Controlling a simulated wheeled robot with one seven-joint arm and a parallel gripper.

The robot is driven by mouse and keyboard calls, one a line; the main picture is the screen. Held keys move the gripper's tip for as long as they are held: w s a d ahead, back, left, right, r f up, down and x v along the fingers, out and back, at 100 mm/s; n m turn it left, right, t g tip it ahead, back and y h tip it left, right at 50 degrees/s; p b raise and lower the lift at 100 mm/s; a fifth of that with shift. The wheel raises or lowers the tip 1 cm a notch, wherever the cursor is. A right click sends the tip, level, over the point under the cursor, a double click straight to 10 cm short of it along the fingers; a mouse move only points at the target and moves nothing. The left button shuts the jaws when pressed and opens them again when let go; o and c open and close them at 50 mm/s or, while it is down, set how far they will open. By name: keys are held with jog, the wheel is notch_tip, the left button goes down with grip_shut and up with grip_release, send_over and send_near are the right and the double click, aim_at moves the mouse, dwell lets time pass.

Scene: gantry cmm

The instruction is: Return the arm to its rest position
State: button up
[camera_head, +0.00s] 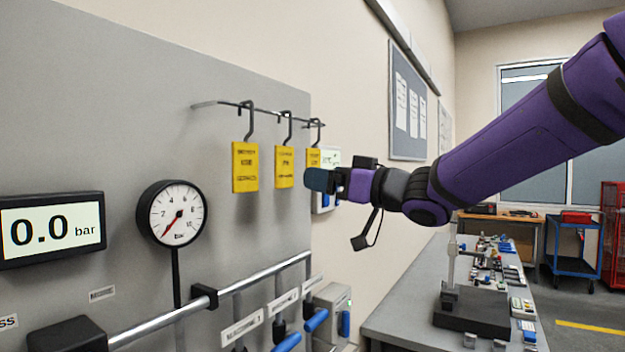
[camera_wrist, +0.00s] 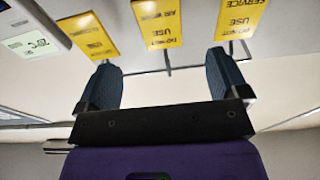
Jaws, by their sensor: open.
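My purple arm reaches in from the right in the head view, and my gripper (camera_head: 318,180) is in front of the grey panel (camera_head: 120,130), close to the rightmost yellow tag (camera_head: 313,158). In the wrist view my gripper (camera_wrist: 170,85) shows two blue fingers spread wide apart, with nothing between them. The yellow tags hang on hooks from a rail (camera_head: 270,116). The wrist view shows the tags upside down, beyond the fingertips. I cannot tell whether a finger touches a tag.
A pressure gauge (camera_head: 172,213) and a 0.0 bar display (camera_head: 52,229) are on the panel. A pipe (camera_head: 160,322) with blue-handled valves runs below. A workbench (camera_head: 405,305) with parts stands at the right. A blue cart (camera_head: 572,250) is farther back, with open floor before it.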

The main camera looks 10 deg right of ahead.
jog(key=s+d+f+m+t+h, duration=0.1)
jog(key=s+d+f+m+h, duration=0.15)
jog(key=d+h, duration=0.3)
jog(key=s+d+f+m+t+h, duration=0.1)
jog(key=s+d+m+h, duration=0.1)
jog(key=d+m+h, duration=0.3)
jog(key=s+d+f+m+h, duration=0.1)
jog(key=s+d+f+h, duration=0.15)
jog(key=d, duration=0.45)
jog(key=s+d+f+m+g+h, duration=0.1)
jog(key=s+f+g, duration=0.3)
jog(key=s, duration=0.6)
jog(key=s+d+f+m+g+h, duration=0.1)
jog(key=s+f+g, duration=0.3)
jog(key=s+f, duration=0.4)
jog(key=s+d, duration=0.1)
jog(key=s, duration=0.2)
jog(key=shift+d+g, duration=0.25)
jog(key=shift+g, duration=0.15)
jog(key=shift+a+f, duration=0.1)
